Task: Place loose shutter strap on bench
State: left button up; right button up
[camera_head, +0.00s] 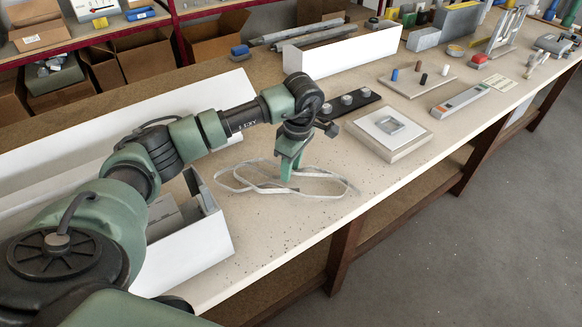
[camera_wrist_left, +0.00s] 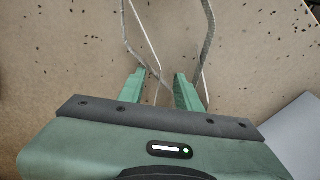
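The shutter strap (camera_head: 328,193) is a thin pale grey band in loose loops on the speckled bench top (camera_head: 262,222). My left gripper (camera_head: 287,176) points down over the middle of the loops, its fingertips at or just above the bench. In the left wrist view, the green fingers (camera_wrist_left: 160,76) stand apart with a gap between them. Strands of the strap (camera_wrist_left: 208,40) run beyond the fingertips and cross in and near that gap. I cannot tell whether any strand touches a finger. My right gripper is in neither view.
An open white box (camera_head: 205,250) with grey profiles stands left of the strap. A black strip with round knobs (camera_head: 347,103) and a square board with a metal plate (camera_head: 390,133) lie right of it. The bench's front edge is near, with bare bench between.

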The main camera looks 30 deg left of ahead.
aim_at(295, 172)
pick_arm(q)
notch_tip(295, 172, up, 12)
jog(key=d+b, duration=0.1)
jog(key=b, duration=0.1)
jog(key=shift+d, duration=0.2)
jog(key=shift+f, duration=0.1)
